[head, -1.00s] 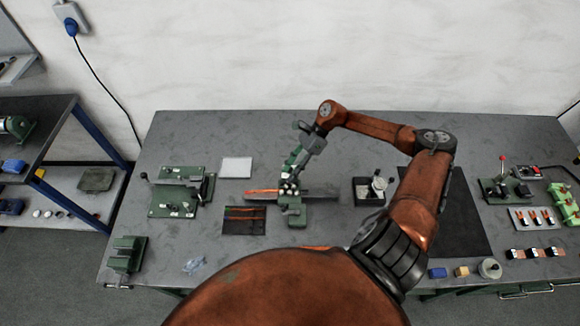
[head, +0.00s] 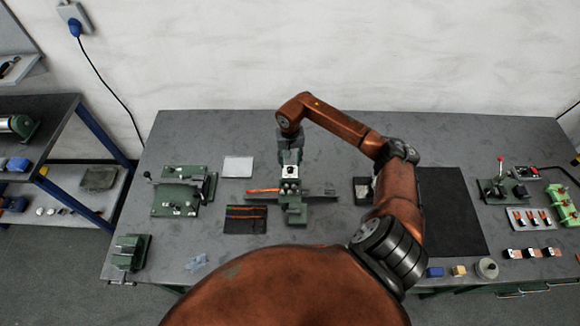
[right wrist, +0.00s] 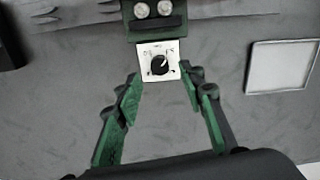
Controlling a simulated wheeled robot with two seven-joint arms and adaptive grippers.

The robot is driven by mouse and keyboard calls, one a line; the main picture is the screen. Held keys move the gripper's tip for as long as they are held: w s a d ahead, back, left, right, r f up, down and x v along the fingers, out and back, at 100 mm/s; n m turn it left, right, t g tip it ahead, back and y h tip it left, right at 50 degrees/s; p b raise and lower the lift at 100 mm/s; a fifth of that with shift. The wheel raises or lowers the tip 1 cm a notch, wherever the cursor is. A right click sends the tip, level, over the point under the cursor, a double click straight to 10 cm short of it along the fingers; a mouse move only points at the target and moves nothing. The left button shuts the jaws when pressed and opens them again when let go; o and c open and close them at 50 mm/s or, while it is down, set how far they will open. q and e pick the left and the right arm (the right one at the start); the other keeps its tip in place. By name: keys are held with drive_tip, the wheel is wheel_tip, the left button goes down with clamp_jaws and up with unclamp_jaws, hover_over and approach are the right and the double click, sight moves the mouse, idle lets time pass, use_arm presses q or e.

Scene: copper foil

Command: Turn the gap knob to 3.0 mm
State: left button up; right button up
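The gap knob (right wrist: 159,65) is a small black dial on a square white scale plate (right wrist: 144,56), at the upper middle of the right wrist view. Its pointer slants toward the upper right there; the scale marks are too small to read. The plate is on the green foil machine (head: 294,213) in the middle of the bench. My right gripper (right wrist: 165,82) is open and empty, its fingers apart on either side of the knob and not visibly touching it. In the head view my right gripper (head: 290,160) hangs over the back of the machine. My left gripper is not in view.
A copper strip (head: 262,190) lies at the machine's left. A white pad (head: 238,167), a dark mat with copper strips (head: 245,220) and a green fixture (head: 175,198) stand further left. A black tray (head: 363,190) is to the right. Bare bench lies behind the machine.

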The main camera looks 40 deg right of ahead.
sight(290, 168)
drive_tip(key=shift+f+p, duration=0.35)
drive_tip(key=shift+f, duration=1.9)
clamp_jaws()
